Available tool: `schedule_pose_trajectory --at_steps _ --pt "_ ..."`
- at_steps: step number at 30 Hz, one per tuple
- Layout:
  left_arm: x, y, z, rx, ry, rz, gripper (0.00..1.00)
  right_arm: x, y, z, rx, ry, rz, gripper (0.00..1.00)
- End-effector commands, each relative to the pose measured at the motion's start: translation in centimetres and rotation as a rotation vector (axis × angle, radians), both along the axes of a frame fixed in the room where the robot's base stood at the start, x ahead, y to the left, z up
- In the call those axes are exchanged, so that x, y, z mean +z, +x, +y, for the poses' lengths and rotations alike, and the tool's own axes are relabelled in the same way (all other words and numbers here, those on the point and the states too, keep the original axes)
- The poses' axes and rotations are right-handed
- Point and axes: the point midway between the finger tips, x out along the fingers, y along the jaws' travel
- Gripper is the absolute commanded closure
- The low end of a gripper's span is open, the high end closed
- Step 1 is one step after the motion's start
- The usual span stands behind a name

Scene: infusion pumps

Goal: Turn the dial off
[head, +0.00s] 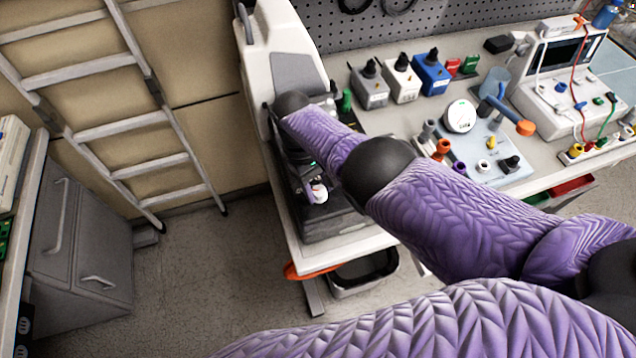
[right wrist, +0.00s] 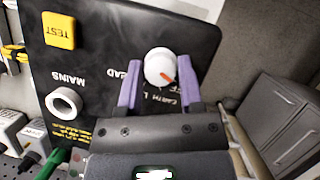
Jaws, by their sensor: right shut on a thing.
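The dial (right wrist: 160,68) is a round white knob with an orange pointer mark, on a black panel (right wrist: 110,50) with yellow and white lettering. In the right wrist view the panel's lettering is upside down. My right gripper (right wrist: 160,78) has its two purple fingers on either side of the dial, shut on it. In the head view my right arm reaches to the black device (head: 335,222) at the bench's left end. The right gripper is mostly hidden there behind the arm. My left gripper is not in view.
The panel also has a yellow TEST button (right wrist: 59,30) and a white MAINS socket (right wrist: 63,102). A green plug (head: 346,101) stands close by. Boxes with knobs, including a blue one (head: 432,74), and a monitor (head: 560,75) stand to the right. A ladder (head: 135,128) leans at left.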

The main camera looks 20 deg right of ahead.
Motion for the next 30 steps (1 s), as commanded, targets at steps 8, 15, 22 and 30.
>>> schedule_pose_trajectory --at_steps 8,15,22,30 --pt "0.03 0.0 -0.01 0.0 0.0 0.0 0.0 -0.08 -0.07 0.03 0.037 0.001 0.001 1.0" --pt "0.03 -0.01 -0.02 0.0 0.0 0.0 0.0 -0.09 -0.07 0.04 0.039 0.0 0.001 1.0" --pt "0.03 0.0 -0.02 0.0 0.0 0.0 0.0 -0.07 -0.06 0.03 0.037 0.001 0.001 0.27" --pt "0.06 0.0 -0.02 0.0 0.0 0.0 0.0 0.03 0.01 0.05 0.037 0.0 0.0 0.18"
